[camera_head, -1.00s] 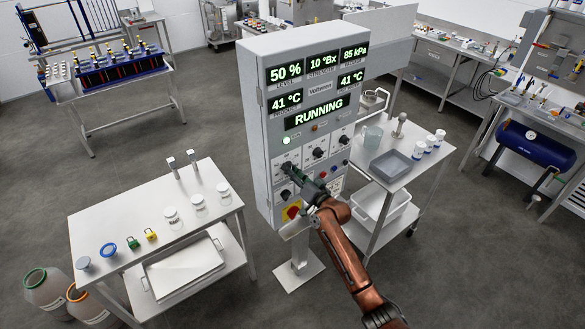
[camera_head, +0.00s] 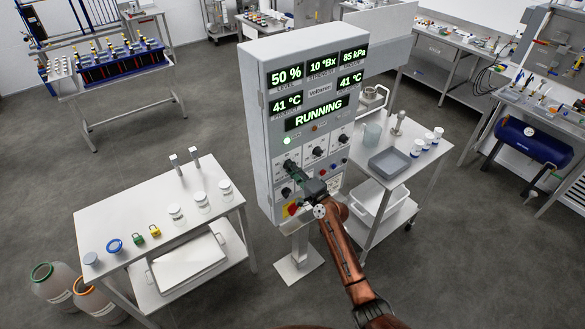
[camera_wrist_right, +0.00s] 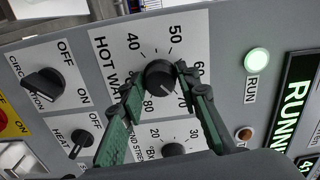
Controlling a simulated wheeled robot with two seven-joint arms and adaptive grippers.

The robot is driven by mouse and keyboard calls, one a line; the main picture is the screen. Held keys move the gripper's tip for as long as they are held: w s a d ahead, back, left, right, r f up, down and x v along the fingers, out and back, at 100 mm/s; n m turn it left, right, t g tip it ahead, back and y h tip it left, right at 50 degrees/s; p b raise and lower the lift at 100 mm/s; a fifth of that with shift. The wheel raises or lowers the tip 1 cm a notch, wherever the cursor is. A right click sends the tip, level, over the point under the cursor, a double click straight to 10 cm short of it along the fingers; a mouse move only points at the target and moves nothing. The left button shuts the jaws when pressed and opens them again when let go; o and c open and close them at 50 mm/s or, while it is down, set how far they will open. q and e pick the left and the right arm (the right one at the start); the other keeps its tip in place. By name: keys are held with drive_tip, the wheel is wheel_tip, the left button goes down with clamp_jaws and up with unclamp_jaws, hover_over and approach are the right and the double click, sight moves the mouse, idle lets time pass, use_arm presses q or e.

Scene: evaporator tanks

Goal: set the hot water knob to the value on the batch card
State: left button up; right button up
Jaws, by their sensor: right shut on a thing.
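The hot water knob (camera_wrist_right: 160,77) is a round black knob on the control panel (camera_head: 254,130). In the right wrist view, its printed scale shows 40, 50, 60, 70 and 80 around it. My right gripper (camera_wrist_right: 159,82) is shut on this knob, with one green-padded finger on each side. In the head view, my right gripper (camera_head: 291,166) reaches the panel's lower left and hides the knob. I cannot surely read the knob's pointer. I cannot make out a batch card. My left gripper is not in view.
Close to the knob are the circulation switch (camera_wrist_right: 43,84), heat switch (camera_wrist_right: 81,143) and second strength knob (camera_wrist_right: 172,150). The green run lamp (camera_wrist_right: 257,61) is lit; displays read RUNNING. A table with jars (camera_head: 110,216) stands left, a trolley (camera_head: 408,177) right.

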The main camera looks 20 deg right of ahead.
drive_tip(key=shift+d+m, duration=0.1)
drive_tip(key=shift+m, duration=0.5)
drive_tip(key=o, duration=1.1)
drive_tip(key=shift+o, duration=0.2)
drive_tip(key=v, duration=1.2)
